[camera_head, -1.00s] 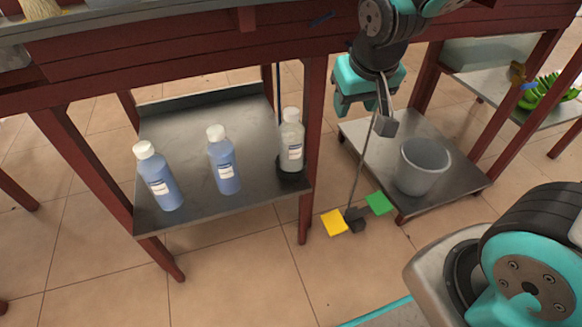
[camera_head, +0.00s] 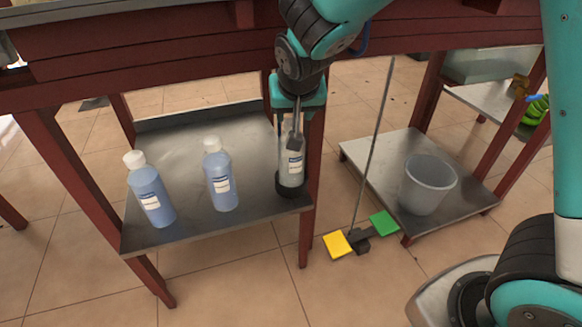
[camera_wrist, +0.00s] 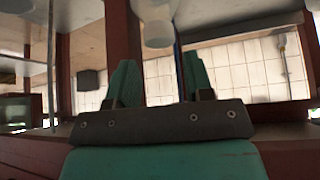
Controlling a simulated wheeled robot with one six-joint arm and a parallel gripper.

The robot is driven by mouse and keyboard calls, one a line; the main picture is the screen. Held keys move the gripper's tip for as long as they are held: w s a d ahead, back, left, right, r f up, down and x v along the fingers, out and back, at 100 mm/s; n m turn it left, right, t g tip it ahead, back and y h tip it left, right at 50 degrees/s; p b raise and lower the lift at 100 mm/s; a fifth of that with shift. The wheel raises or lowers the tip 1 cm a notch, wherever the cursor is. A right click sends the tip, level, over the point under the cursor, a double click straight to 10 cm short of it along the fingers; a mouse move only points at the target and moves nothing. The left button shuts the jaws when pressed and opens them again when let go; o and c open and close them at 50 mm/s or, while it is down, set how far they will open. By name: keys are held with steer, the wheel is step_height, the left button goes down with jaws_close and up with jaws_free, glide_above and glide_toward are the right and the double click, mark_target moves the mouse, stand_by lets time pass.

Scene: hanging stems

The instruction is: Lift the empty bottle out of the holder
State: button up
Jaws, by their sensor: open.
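The empty bottle (camera_head: 290,168), pale and see-through with a white label, stands upright in a black round holder (camera_head: 291,188) at the right end of the low metal shelf. My gripper (camera_head: 297,128) is open at the bottle's upper part, and its parts hide the cap in the head view. In the wrist view the whitish bottle (camera_wrist: 156,22) shows at the top, roughly in line with the gap between my two teal fingers (camera_wrist: 160,80). I cannot tell whether a finger touches it.
Two blue-filled bottles (camera_head: 150,190) (camera_head: 222,175) with white caps stand left on the shelf (camera_head: 185,230). A red table leg (camera_head: 309,225) is close right of the holder. A grey bucket (camera_head: 427,185) and a leaning stick with yellow and green pads (camera_head: 336,243) are farther right.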

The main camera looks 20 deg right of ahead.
mark_target(292, 120)
steer(key=b+x, duration=0.3)
steer(key=x, duration=0.3)
steer(key=shift+w+d+r, duration=0.1)
steer(key=shift+w+d, duration=0.05)
steer(key=shift+r, duration=0.1)
steer(key=c, duration=0.8)
steer(key=shift+r, duration=0.1)
